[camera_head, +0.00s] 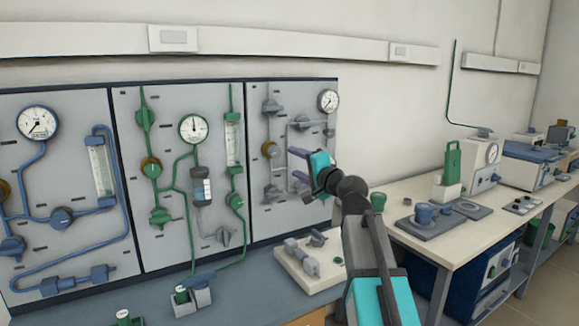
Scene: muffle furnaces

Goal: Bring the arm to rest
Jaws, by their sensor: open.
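My gripper (300,169) is at the middle of the view, in front of the right-hand grey panel (287,110). Its two purple fingers are spread apart, with nothing seen between them. My arm (362,240) reaches up from the bottom of the view to the turquoise wrist. The fingers point left toward the panel's grey valves and pipes. I cannot tell whether they touch any of these. The arm hides part of the bench and the panel's lower right edge.
Two more panels with blue (62,218) and green (165,165) piping stand at left. A white block with grey fittings (308,262) sits on the bench below my gripper. At right, a pale bench (440,245) holds several instruments.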

